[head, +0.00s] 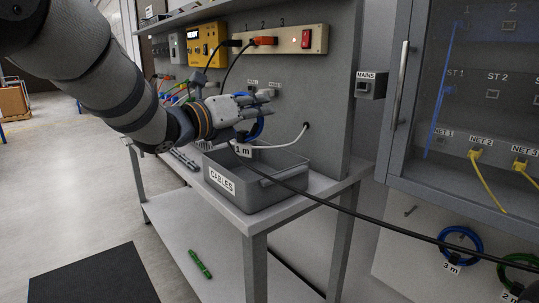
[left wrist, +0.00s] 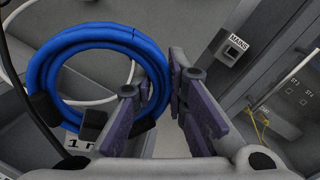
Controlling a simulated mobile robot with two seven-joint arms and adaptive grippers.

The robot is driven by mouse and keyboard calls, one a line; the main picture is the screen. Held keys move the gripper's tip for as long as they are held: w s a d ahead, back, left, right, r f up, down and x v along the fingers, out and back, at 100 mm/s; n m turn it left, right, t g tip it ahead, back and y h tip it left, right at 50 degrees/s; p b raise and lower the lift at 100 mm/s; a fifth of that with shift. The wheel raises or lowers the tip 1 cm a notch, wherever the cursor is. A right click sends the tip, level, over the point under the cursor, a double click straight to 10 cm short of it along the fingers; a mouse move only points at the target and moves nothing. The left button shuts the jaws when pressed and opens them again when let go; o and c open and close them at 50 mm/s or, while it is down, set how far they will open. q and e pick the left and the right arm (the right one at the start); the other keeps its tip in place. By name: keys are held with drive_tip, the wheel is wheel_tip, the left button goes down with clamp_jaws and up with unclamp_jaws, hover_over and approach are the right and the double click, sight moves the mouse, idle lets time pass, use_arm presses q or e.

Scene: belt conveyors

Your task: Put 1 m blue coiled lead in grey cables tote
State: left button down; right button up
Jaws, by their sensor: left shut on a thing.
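The blue coiled lead (head: 257,130) with a "1 m" tag (head: 243,151) hangs from my left gripper (head: 264,97) above the grey cables tote (head: 262,194). In the left wrist view the blue coil (left wrist: 98,36) is a ring with black ties, and one side of it passes between the fingers of my left gripper (left wrist: 160,88), which is shut on it. The tote stands on the bench with a white "CABLES" label on its front. The tote's far inside is partly hidden by the tag and gripper. My right gripper is not in view.
A black cable (head: 385,228) runs across the tote's rim and off to the right. A white cable (head: 291,143) comes from the back panel (head: 320,95) behind the tote. A blue "3 m" coil (head: 460,236) hangs at right. A green item (head: 199,263) lies on the lower shelf.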

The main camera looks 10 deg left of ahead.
sight(249, 144)
use_arm(q)
drive_tip(key=w+a+f, duration=0.1)
drive_tip(key=w+f, duration=0.1)
drive_tip(key=f, duration=0.2)
drive_tip(key=w+a+f+b, duration=0.1)
drive_tip(key=w+a+f, duration=0.1)
drive_tip(key=f, duration=0.3)
drive_tip(key=shift+w+a+f, duration=0.3)
drive_tip(key=shift+w, duration=0.45)
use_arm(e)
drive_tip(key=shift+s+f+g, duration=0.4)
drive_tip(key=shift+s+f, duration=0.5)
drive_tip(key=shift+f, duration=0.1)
use_arm(q)
drive_tip(key=shift+f, duration=0.15)
drive_tip(key=c, duration=1.6)
unclamp_jaws()
